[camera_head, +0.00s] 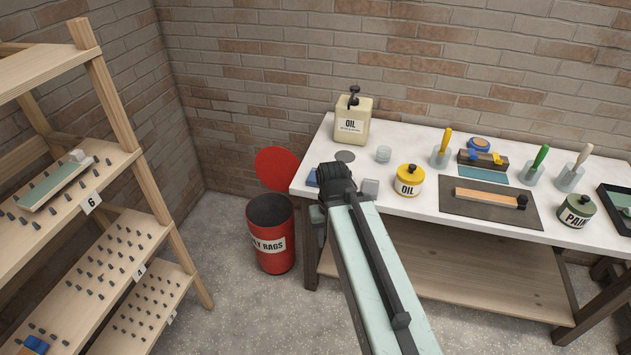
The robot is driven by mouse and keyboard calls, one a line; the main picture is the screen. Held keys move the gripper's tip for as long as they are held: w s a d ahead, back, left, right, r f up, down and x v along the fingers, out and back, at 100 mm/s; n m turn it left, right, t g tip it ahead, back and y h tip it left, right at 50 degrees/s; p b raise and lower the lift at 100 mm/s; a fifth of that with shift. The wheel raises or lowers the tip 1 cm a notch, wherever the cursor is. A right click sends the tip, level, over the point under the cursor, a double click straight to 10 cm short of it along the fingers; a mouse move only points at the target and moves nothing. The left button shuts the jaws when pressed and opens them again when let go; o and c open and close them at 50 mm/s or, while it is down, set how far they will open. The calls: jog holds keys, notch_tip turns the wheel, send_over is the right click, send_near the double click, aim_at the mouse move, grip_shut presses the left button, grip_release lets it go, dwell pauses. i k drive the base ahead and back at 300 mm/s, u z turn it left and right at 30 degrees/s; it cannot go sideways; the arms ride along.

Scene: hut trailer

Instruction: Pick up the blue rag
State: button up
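A small blue patch (312,178), likely the blue rag, shows at the left end of the white table top. Most of it is hidden behind the end of my arm, so its shape is unclear. My gripper (335,182) is at the left end of the table, in front of or over this patch. I see it from behind; its fingers are hidden, and I cannot tell whether it touches or holds anything. A flat teal-blue sheet (483,175) lies farther right, partly under a wooden block tool.
A red rag bin (272,235) with its round lid raised stands left of the table (420,210). An oil can (352,120), a yellow oil pot (408,181) and a grey block (370,188) stand near my gripper. A wooden rack (150,200) is at left.

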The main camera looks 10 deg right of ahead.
aim_at(310, 180)
jog(key=u, duration=0.95)
jog(key=i, duration=1.7)
jog(key=z, duration=0.05)
